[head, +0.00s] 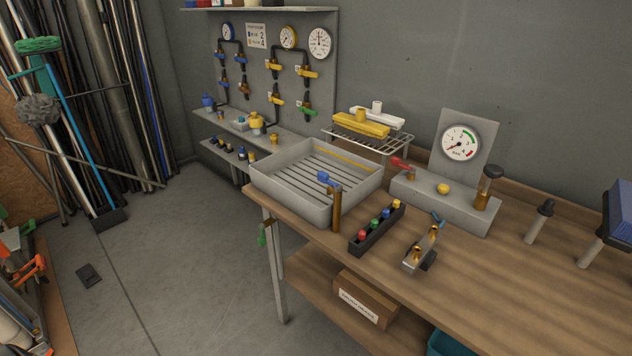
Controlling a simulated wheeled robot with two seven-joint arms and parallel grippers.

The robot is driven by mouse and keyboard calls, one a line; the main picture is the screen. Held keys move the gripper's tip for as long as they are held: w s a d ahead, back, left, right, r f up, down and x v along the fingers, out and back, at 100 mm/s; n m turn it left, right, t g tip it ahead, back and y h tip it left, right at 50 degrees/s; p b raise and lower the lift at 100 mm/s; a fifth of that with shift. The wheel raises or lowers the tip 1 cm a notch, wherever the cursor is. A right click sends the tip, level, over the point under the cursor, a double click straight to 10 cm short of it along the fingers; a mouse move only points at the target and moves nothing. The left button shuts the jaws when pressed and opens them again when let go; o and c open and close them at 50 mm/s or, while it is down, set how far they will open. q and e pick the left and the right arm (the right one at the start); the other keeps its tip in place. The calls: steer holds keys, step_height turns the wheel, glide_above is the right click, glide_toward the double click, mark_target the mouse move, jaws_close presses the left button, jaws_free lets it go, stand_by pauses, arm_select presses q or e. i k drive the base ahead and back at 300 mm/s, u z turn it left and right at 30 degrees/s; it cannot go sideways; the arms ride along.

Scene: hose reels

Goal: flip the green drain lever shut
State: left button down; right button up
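A green lever (262,235) hangs at the left end of the workbench, below the grey slatted basin (262,184) and beside the bench leg. It points down. It is small here, and I cannot tell its valve position. A second green lever (308,111) sits on the lower right valve of the grey wall panel (265,75). Neither of my grippers is in view.
The wooden workbench (480,285) holds a blue-handled valve on a brass post (335,205), a black tray of coloured caps (376,228), a brass fitting (422,248) and a gauge block (440,200). A cardboard box (365,298) sits below.

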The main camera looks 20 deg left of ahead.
mark_target(262, 240)
steer(key=k, duration=0.5)
steer(key=u, duration=0.75)
steer(key=i, duration=0.75)
steer(key=z, duration=0.95)
